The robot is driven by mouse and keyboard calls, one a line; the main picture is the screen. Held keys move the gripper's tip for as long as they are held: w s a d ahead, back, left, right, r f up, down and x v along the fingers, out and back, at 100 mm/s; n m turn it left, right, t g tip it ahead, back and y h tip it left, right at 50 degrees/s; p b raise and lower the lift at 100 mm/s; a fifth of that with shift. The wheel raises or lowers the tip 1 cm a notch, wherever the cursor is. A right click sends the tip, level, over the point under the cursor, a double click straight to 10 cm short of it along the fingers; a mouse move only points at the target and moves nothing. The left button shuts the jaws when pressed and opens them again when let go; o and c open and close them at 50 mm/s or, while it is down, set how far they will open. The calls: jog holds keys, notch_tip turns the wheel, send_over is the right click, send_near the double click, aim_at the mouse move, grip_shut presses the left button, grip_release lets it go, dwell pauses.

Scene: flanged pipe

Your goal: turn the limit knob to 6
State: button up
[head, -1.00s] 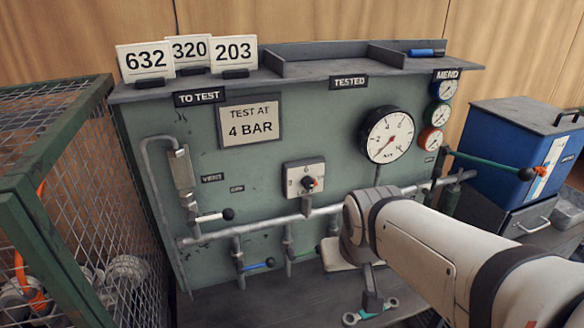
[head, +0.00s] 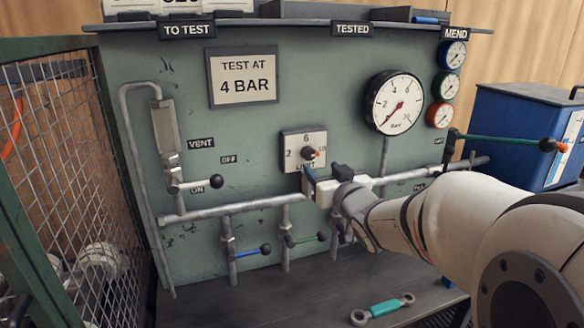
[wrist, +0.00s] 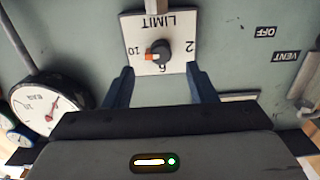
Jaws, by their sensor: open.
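The limit knob (head: 308,153) is a small dark knob with an orange pointer on a pale square plate (head: 291,138) marked 2, 6 and 10. The pointer is towards the 10 side, at the right in the head view. In the wrist view the plate is upside down, and the knob (wrist: 159,51) has its orange end to the left, beside the 10. My gripper (head: 325,178) is open and empty, just below and in front of the plate in the head view. In the wrist view its blue fingers (wrist: 159,70) stand apart, with the knob seen beyond and between their tips.
A pressure gauge (head: 394,103) is to the right. A wire cage (head: 75,170) stands left. A spanner (head: 383,308) lies on the bench.

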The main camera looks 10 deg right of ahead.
aim_at(310, 158)
jog(key=w, duration=0.2)
jog(key=w+a, duration=0.1)
jog(key=w, duration=0.4)
jog(key=shift+w+a+b, duration=0.3)
jog(key=shift+c, duration=0.2)
jog(key=c, duration=0.9)
